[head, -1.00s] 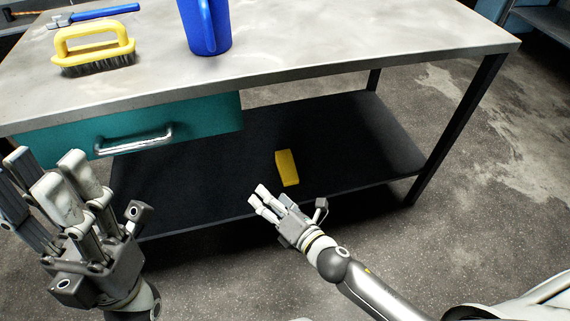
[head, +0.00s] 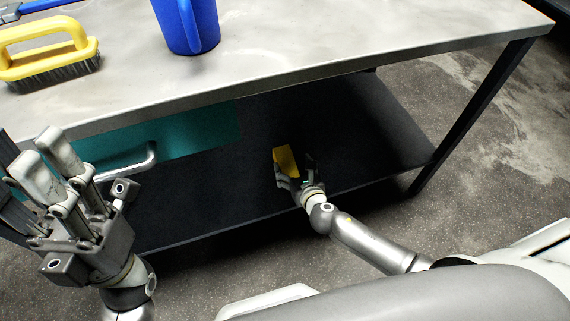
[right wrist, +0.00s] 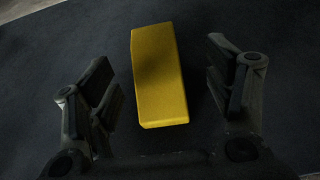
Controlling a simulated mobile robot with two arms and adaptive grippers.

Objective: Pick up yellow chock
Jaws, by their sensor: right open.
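The yellow chock (head: 286,160) lies on the dark lower shelf (head: 220,196) of the workbench. In the right wrist view the chock (right wrist: 158,80) lies between the spread fingers, with a gap on each side. My right gripper (head: 292,180) is open at the chock, and its fingers hide part of the chock's near end in the head view. The right gripper also shows in the right wrist view (right wrist: 165,95). My left gripper (head: 45,165) is at the left, in front of the bench, with its fingers extended and apart. It holds nothing that I can see.
The metal tabletop (head: 300,45) overhangs the shelf. A teal drawer (head: 200,135) with a metal handle hangs at the left. A yellow brush (head: 45,55) and a blue jug (head: 188,24) stand on top. A dark table leg (head: 475,110) stands at the right.

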